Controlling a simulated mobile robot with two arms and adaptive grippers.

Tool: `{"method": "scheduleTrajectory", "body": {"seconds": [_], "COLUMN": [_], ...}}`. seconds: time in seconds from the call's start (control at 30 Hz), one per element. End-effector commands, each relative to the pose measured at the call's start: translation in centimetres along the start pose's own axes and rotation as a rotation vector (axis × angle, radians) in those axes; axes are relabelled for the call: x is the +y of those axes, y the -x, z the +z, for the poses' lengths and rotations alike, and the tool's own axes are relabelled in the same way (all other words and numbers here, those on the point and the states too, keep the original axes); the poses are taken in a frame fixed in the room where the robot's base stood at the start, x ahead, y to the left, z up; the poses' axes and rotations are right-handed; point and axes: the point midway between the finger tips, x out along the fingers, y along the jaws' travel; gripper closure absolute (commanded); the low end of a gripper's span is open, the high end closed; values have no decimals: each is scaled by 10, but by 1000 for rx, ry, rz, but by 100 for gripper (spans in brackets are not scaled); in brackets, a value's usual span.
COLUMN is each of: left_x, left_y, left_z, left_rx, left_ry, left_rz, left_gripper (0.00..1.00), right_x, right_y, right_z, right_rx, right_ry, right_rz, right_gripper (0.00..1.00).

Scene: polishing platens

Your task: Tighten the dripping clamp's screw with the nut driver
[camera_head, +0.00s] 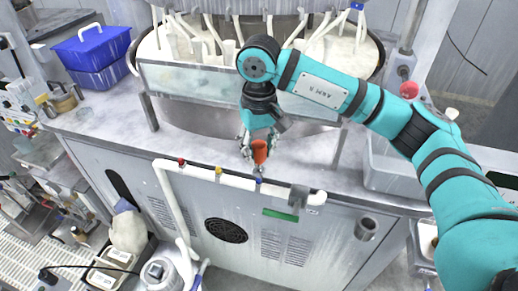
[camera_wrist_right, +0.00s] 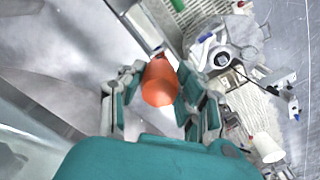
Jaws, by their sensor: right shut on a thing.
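The nut driver has an orange handle (camera_head: 260,153), which also shows end-on in the right wrist view (camera_wrist_right: 160,84). My right gripper (camera_head: 255,143) is shut on this handle, with a finger on each side of it in the right wrist view. The handle is just above the white pipe (camera_head: 238,180) along the machine's front edge. The pipe carries small coloured fittings: red (camera_head: 181,162), yellow (camera_head: 218,171) and blue (camera_head: 258,181). The driver's tip looks close to the blue one, but I cannot tell whether they touch. I cannot make out a drip or the clamp's screw. My left gripper is out of view.
Behind the gripper stands a large round polishing tank (camera_head: 190,45) with a clear splash guard (camera_head: 185,80) and several hoses. Blue bins (camera_head: 97,60) stand at the left. A grey tray (camera_head: 385,165) is at the right, under my arm. A metal cup (camera_head: 366,228) hangs on the front panel.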

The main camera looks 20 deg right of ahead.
Motion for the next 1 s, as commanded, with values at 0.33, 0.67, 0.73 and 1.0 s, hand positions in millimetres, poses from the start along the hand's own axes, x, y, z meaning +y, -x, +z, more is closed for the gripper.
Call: {"method": "scheduleTrajectory", "body": {"seconds": [0.33, 0.67, 0.73, 1.0], "left_x": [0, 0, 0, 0], "left_y": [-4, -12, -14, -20], "left_z": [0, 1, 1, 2], "left_rx": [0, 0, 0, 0], "left_ry": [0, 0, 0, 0], "left_rz": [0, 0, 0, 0], "left_gripper": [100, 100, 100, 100], "right_x": [0, 0, 0, 0], "right_y": [-4, -13, -14, -21], "right_z": [0, 0, 0, 0], "right_rx": [1, 1, 1, 1], "right_ry": [0, 0, 0, 0], "right_rz": [0, 0, 0, 0], "right_gripper": [100, 100, 100, 100]}}
